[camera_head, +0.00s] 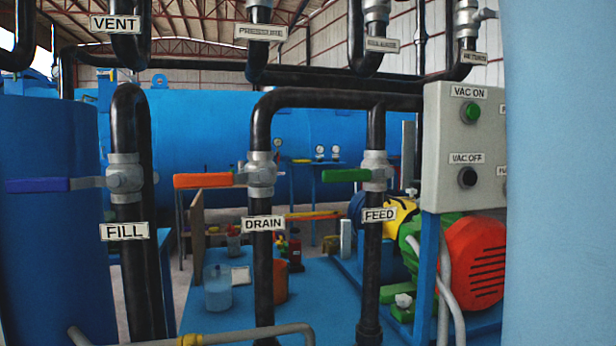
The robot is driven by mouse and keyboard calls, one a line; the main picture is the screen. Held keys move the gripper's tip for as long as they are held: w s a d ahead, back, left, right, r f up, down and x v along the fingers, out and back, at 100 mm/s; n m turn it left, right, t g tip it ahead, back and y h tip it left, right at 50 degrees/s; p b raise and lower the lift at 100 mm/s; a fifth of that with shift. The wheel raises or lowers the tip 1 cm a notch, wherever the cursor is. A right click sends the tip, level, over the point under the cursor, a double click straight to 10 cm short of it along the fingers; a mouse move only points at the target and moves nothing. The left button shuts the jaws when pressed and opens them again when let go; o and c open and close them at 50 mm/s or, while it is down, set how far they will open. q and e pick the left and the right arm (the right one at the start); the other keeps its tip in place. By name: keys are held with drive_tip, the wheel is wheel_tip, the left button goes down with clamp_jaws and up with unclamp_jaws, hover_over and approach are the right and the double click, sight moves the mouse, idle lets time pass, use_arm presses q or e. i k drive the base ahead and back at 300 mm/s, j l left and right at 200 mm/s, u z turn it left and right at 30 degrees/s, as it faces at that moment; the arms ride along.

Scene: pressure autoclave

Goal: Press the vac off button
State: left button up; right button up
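The grey control box (438,150) stands at the right in the head view. The VAC OFF button (467,177) is a round black button below its white VAC OFF label (466,158). The VAC ON button (471,112) is green and sits higher on the same face, under the VAC ON label (469,92). The right part of the box, with further labels, is hidden behind a large light blue surface. Neither of my grippers shows in this view.
Black pipes carry the FILL valve handle (38,185), the orange DRAIN handle (203,180) and the green FEED handle (346,175). A light blue surface (562,170) fills the right edge.

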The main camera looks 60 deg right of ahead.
sight(470, 178)
drive_tip(key=z, duration=2.75)
